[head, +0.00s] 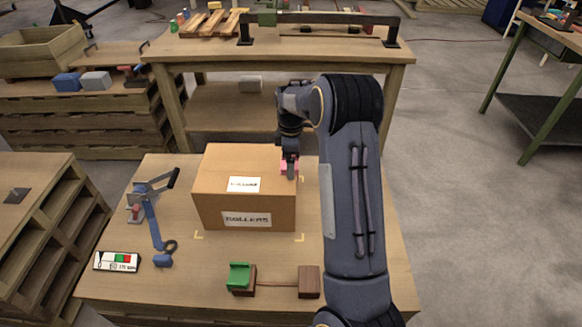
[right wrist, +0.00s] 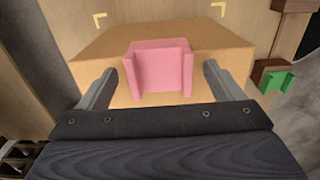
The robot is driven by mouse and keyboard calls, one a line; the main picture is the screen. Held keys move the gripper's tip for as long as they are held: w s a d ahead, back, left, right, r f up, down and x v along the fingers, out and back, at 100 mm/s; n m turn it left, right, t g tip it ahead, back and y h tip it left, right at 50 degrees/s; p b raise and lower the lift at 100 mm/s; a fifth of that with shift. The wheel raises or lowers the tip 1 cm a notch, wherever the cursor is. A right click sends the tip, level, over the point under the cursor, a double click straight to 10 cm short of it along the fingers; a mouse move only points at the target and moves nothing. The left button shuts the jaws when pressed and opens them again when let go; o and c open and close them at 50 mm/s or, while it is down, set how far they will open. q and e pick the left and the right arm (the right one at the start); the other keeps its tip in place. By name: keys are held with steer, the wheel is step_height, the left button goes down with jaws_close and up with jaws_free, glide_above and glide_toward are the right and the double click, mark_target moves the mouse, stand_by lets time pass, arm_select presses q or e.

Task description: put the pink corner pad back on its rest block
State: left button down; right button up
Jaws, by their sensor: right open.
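The pink corner pad (right wrist: 158,68) sits against an upper edge of the cardboard box (head: 246,205). In the head view it shows only as a small pink patch (head: 284,167) at the box's back right, partly hidden by my right gripper (head: 290,172). In the right wrist view my right gripper (right wrist: 160,85) is open, with one finger on each side of the pad and gaps between. The rest blocks stand at the table front: the right one (head: 309,281) is bare, and the left one (head: 248,284) carries a green corner pad (head: 239,275). My left gripper is not in view.
A blue strap with a buckle (head: 153,222) and a clamp lie left of the box. A small label card (head: 117,261) lies at the front left. Yellow corner marks surround the box. A second bench (head: 330,55) stands behind.

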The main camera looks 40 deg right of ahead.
steer(key=shift+f, duration=0.1)
steer(key=c, duration=1.1)
